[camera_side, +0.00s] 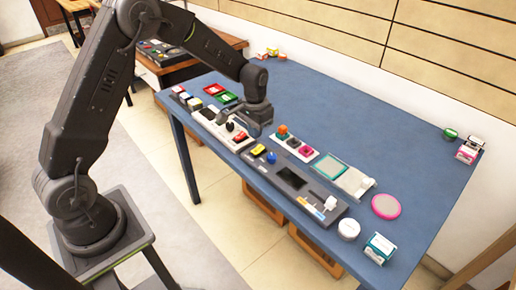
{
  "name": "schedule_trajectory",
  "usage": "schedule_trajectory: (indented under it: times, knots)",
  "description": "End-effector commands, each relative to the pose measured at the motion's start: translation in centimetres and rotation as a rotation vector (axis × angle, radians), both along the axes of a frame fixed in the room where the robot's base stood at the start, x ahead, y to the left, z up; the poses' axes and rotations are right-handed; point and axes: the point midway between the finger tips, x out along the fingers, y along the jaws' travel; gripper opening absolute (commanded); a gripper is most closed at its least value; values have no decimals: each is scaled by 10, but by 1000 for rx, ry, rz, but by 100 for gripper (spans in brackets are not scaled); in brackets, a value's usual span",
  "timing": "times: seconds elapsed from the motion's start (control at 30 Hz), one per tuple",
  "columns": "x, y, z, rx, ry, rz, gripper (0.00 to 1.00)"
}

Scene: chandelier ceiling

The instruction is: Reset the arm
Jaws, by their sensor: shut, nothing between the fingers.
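My gripper (259,117) is at the end of my dark arm, which reaches from the stand at the left over the blue table (340,115). It is shut and empty. It hangs low beside a white switch panel (222,125) with dark and red parts. I cannot tell whether the fingertips touch the panel or the table.
A grey console (292,181) with a dark screen runs along the front edge. A block panel (296,147), a pale-green pad (333,167), a pink-rimmed disc (386,206) and a white round tub (349,229) stand nearby. Small boxes sit at the right corners. The table's back middle is clear.

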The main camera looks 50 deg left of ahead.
Motion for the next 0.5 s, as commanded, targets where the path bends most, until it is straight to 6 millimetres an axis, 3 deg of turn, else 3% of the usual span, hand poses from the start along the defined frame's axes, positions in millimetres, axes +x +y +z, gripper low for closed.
schedule_trajectory:
  times: [0.2,0.5]
  knots:
    - [0,0,12,0,-1,0,0]
    - [0,0,13,0,-1,0,0]
